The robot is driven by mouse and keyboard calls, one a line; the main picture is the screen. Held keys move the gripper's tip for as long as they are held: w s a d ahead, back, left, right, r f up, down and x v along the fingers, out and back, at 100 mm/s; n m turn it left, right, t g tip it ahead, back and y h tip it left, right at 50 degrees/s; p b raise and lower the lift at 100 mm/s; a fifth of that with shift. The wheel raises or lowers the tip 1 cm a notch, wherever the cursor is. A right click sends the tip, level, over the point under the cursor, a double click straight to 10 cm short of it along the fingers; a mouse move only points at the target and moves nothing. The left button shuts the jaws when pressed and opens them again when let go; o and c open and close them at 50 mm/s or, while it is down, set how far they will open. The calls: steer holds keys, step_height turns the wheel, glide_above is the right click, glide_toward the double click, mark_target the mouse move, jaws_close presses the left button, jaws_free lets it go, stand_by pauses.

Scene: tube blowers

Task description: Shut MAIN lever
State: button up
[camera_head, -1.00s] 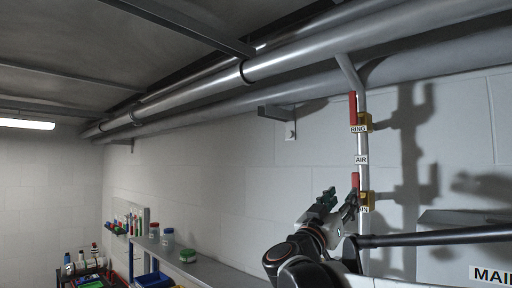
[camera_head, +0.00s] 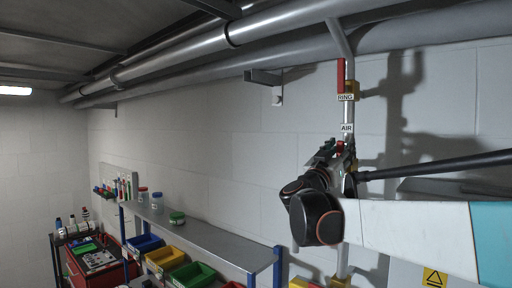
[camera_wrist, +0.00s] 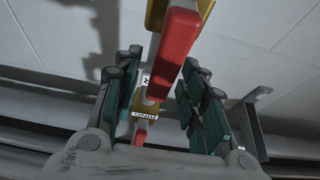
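The red MAIN lever (camera_wrist: 178,50) shows large in the wrist view, on a yellow valve body (camera_wrist: 205,8) at the top edge. Its free end reaches between the green-padded fingers of my gripper (camera_wrist: 165,95), which are apart with gaps on both sides of the lever. In the head view my gripper (camera_head: 332,152) is at the lower valve on the vertical pipe (camera_head: 347,108) and hides most of this lever and its label. The upper red lever (camera_head: 341,75) points up along the pipe, above the RING label (camera_head: 346,97); the label also shows upside down in the wrist view (camera_wrist: 144,116).
An AIR label (camera_head: 347,128) sits on the pipe between the valves. Large pipes (camera_head: 240,35) run overhead near the ceiling. A grey shelf (camera_head: 205,237) with jars stands left below, over coloured bins (camera_head: 190,272). The wall between shelf and pipe is clear.

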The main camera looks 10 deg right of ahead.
jaws_close()
